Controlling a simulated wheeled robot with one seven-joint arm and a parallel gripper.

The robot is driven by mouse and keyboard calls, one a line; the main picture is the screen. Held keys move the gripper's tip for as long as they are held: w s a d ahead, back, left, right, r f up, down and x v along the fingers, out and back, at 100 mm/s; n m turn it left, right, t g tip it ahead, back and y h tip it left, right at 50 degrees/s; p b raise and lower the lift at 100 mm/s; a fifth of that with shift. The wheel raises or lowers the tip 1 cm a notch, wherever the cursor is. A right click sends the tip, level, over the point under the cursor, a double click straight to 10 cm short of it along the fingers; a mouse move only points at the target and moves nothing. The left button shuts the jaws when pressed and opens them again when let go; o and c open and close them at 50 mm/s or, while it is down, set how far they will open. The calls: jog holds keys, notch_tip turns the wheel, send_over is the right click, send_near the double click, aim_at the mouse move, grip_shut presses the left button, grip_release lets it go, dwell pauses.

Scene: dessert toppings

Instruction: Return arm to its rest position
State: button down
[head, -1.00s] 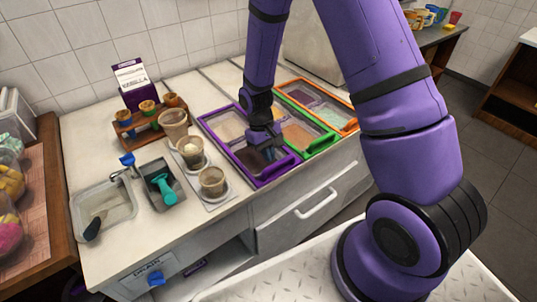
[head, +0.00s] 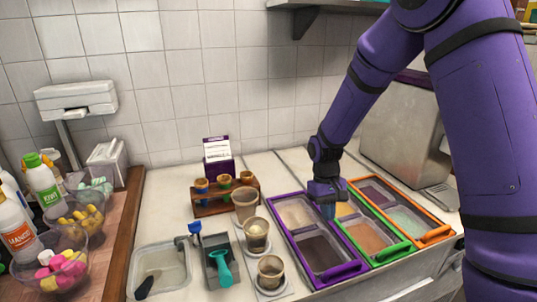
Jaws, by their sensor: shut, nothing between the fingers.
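My gripper (head: 328,207) hangs from my purple arm, pointing down over the topping trays in the head view. It is shut and empty. It is above the border between the purple-framed tray (head: 345,270) and the green-framed tray (head: 395,250). I cannot tell its exact height over them. The orange-framed tray (head: 436,233) stands to the right. Parts of the green tray's far end are hidden behind my gripper and arm.
A wooden cone rack (head: 226,197) and purple carton (head: 218,158) are behind. A metal machine (head: 410,130) stands at right.

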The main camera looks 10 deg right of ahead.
jog(key=s+d+r+m+t, duration=0.1)
jog(key=s+d+r+t, duration=0.1)
jog(key=s+r, duration=0.45)
jog(key=s+d+r+t, duration=0.15)
jog(key=s+r, duration=0.25)
jog(key=r, duration=0.6)
jog(key=s+d+r+m+t, duration=0.1)
jog(key=s+r+t, duration=0.2)
jog(key=s+r, duration=0.35)
jog(key=s+d+r+t, duration=0.1)
jog(key=s+r+t, duration=0.1)
jog(key=s+r, duration=0.3)
jog(key=shift+s+r+y, duration=0.15)
jog(key=shift+s+y, duration=0.15)
jog(key=shift+s, duration=1.4)
jog(key=shift+d, duration=0.1)
